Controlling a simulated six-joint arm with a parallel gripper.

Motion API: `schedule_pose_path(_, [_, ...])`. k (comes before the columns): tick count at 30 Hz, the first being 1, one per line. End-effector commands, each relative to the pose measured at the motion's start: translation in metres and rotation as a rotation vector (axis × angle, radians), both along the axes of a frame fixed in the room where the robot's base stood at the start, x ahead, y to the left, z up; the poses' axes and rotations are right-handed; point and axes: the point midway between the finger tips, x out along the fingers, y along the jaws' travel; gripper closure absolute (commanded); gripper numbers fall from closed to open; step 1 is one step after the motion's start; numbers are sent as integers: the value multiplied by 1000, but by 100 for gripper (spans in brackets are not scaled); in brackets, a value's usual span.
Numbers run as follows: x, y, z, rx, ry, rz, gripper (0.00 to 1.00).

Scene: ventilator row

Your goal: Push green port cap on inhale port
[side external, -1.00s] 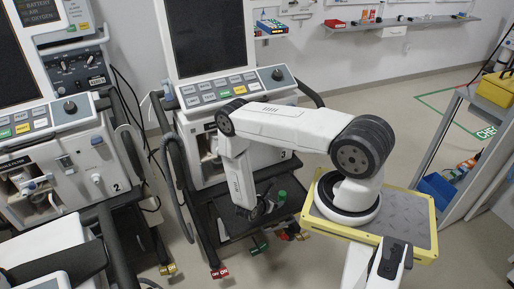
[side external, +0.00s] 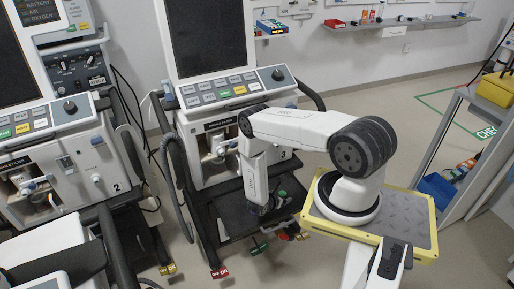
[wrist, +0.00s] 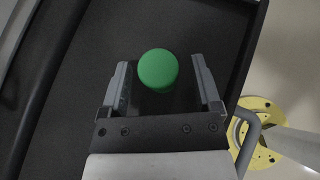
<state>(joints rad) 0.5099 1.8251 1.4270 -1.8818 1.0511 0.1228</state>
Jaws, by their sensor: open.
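The green port cap (wrist: 157,69) stands on the dark tray (wrist: 82,95) of ventilator 3, and it also shows small in the side external view (side external: 283,194). My gripper (wrist: 163,78) is open, with one finger to each side of the cap in the wrist view. Gaps show between the cap and both fingers, and the cap appears apart from them. Ventilator 3 (side external: 232,92) stands behind the tray. White fittings (side external: 218,146) show in its front recess below the control panel. I cannot tell which of them is the inhale port.
Ventilator 2 (side external: 75,165) stands to the left. A dark hose (side external: 175,195) and rail run along the tray's left side. The yellow-edged base plate (side external: 408,225) is at the right. The tray around the cap looks clear.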

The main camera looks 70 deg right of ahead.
Motion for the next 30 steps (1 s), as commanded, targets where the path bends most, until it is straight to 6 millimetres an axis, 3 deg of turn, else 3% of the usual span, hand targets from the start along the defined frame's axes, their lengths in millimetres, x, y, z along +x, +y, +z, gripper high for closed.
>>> schedule_pose_path(19, [-1,-4,-3,0,-1,1,19])
schedule_pose_path(24, [-1,-4,-3,0,-1,1,73])
schedule_pose_path(27, [-1,-4,-3,0,-1,1,100])
schedule_pose_path(30, [-1,-4,-2,0,-1,1,100])
